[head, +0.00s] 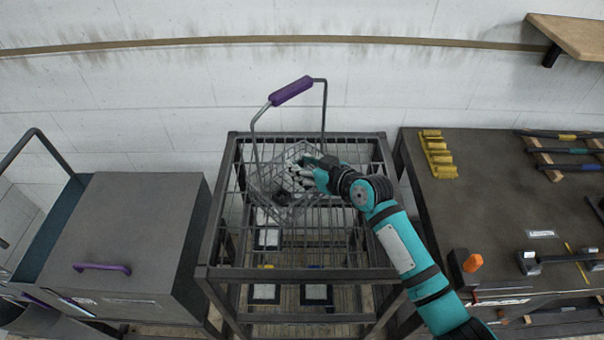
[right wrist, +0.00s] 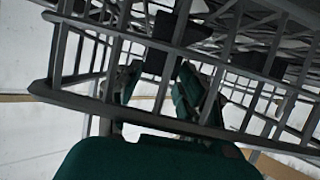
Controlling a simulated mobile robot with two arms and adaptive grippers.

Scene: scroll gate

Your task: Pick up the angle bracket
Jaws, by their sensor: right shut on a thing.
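A wire basket (head: 268,185) with a raised purple handle (head: 291,90) sits on top of the dark metal rack. My right gripper (head: 302,172) reaches into the basket from the right. In the right wrist view my right gripper (right wrist: 158,85) shows partly behind the basket's bars (right wrist: 90,105). Its fingers close on a dark piece, which I take to be the angle bracket (right wrist: 156,56). Its shape is mostly hidden by bars and fingers. Another dark piece (head: 283,197) lies low in the basket. My left gripper is not in view.
The barred rack (head: 310,262) stands between a grey cabinet (head: 130,220) on the left and a dark workbench (head: 470,210) with tools on the right. The basket's wire walls and handle surround my right gripper closely. A wall is behind.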

